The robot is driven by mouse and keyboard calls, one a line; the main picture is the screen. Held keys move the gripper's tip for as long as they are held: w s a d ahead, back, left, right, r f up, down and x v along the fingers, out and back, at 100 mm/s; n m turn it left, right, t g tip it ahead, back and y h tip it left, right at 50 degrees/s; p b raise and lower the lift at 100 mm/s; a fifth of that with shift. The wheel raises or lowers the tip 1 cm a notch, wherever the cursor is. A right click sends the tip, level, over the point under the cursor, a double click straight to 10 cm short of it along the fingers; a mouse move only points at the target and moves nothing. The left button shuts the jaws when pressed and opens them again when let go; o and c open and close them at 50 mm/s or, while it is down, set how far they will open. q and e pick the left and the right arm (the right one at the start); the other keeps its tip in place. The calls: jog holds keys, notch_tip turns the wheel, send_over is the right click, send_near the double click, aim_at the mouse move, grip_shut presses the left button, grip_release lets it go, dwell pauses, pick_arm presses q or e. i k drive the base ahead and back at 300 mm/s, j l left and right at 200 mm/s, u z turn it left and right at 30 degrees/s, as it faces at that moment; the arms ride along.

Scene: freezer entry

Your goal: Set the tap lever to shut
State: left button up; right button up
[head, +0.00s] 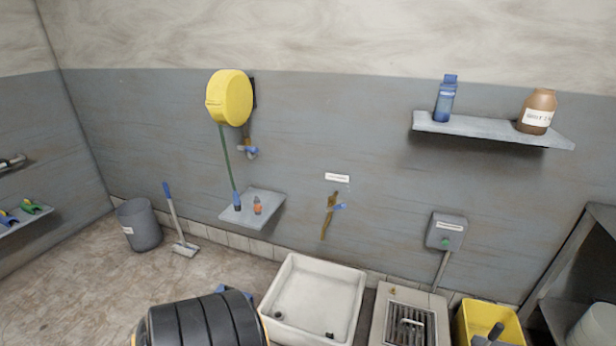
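A brown, weathered tap pipe (327,218) stands out on the blue-grey wall above the white sink, with a small blue lever (338,207) at its right side. The lever looks roughly sideways, but it is too small to tell its exact setting. A white label (337,177) is on the wall just above it; its text is unreadable. A second brass-coloured fitting with a blue lever (247,151) is on the wall below the yellow hose reel (230,97). Neither of my grippers is in view.
The white sink (280,302) stands under the tap. Right of it are a grated unit (388,325) and a yellow bucket (510,325). A black ribbed object (205,322) is front left. A small shelf (262,219) juts out left of the tap.

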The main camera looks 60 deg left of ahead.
aim_at(343, 206)
jog(key=u, duration=1.7)
jog(key=i+l+u, duration=0.25)
jog(key=i, duration=0.25)
jog(key=i+l+u, duration=0.25)
jog(key=i, duration=0.25)
jog(key=l, duration=0.1)
